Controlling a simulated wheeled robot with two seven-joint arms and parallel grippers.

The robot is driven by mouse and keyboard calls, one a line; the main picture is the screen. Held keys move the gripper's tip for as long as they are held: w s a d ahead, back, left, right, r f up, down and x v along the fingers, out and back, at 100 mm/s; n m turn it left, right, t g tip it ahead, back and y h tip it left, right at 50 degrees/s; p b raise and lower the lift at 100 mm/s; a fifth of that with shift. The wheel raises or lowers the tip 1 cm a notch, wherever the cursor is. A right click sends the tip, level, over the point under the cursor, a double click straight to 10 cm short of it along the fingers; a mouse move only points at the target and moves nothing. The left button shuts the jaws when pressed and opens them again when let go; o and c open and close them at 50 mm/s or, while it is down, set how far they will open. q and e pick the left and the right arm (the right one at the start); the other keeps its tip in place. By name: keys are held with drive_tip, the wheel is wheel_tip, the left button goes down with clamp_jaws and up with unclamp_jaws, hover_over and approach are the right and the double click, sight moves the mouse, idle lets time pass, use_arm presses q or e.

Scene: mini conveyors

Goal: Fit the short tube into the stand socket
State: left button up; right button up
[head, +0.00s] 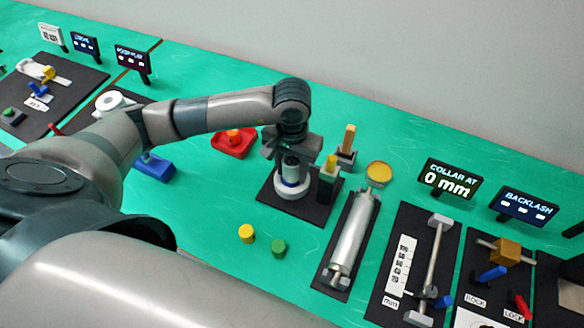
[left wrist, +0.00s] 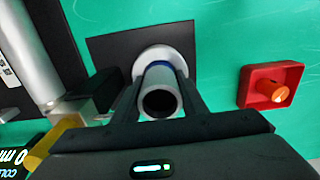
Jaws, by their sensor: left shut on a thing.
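My left gripper (head: 291,168) points down over the stand on a black mat. It is shut on the short grey tube (head: 291,173), whose open dark upper end faces the camera in the left wrist view (left wrist: 160,101). The stand socket is a round white base (head: 292,191), also seen behind the tube in the left wrist view (left wrist: 149,56). A blue band shows where the tube's lower end meets the white base. The tube looks upright and roughly centred over the base. Whether its end is inside the socket is hidden. My right gripper is not in view.
A block with a yellow top (head: 329,172) stands close to the right of the gripper. A red tray with an orange knob (head: 234,141) is behind left. A long metal cylinder (head: 352,238) lies to the right.

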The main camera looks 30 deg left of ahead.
use_arm(q)
drive_tip(key=shift+f, duration=0.15)
drive_tip(key=o, duration=1.3)
drive_tip(key=shift+r, duration=0.25)
drive_tip(key=shift+r, duration=0.35)
wheel_tip(320, 180, up, 10)
drive_tip(key=b, duration=0.4)
drive_tip(key=shift+r, duration=0.6)
